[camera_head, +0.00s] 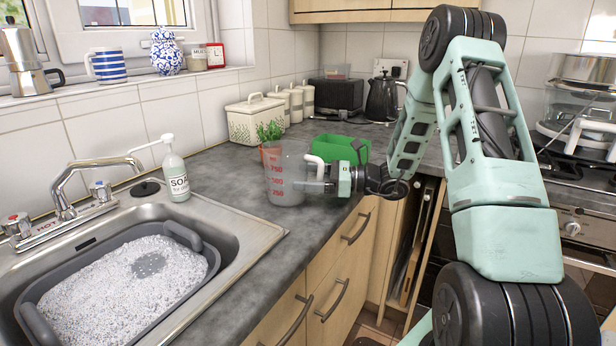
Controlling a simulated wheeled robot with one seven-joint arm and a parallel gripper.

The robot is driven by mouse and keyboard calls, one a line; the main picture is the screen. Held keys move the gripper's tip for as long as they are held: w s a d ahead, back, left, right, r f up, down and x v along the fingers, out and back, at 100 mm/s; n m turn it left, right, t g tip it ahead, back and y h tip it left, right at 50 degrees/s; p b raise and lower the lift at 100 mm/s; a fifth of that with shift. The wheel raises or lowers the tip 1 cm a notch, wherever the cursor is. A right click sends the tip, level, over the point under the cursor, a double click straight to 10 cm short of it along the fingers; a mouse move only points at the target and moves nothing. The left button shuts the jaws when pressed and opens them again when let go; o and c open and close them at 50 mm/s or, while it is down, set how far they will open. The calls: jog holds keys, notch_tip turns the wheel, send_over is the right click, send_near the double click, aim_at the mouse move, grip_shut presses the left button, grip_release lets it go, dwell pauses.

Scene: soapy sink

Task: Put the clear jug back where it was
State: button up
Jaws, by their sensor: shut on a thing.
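The clear jug (284,172) is upright at the countertop, right of the sink. It has red measuring marks and a pale handle on its right side. My gripper (325,186) reaches in from the right and is shut on the jug at its handle side. The fingertips overlap the jug's side, so the exact contact is hard to see. I cannot tell whether the jug's base touches the counter.
A potted plant (269,134) stands close behind the jug, and a green box (340,147) is behind my gripper. A soap bottle (175,172) stands by the sink (262,238), which holds a foamy basin (35,325). The counter (222,172) between soap and jug is clear.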

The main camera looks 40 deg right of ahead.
jog(key=o, duration=1.1)
jog(key=shift+f, duration=0.1)
jog(key=shift+r, duration=0.25)
jog(key=v, duration=1.2)
jog(key=shift+b, duration=0.45)
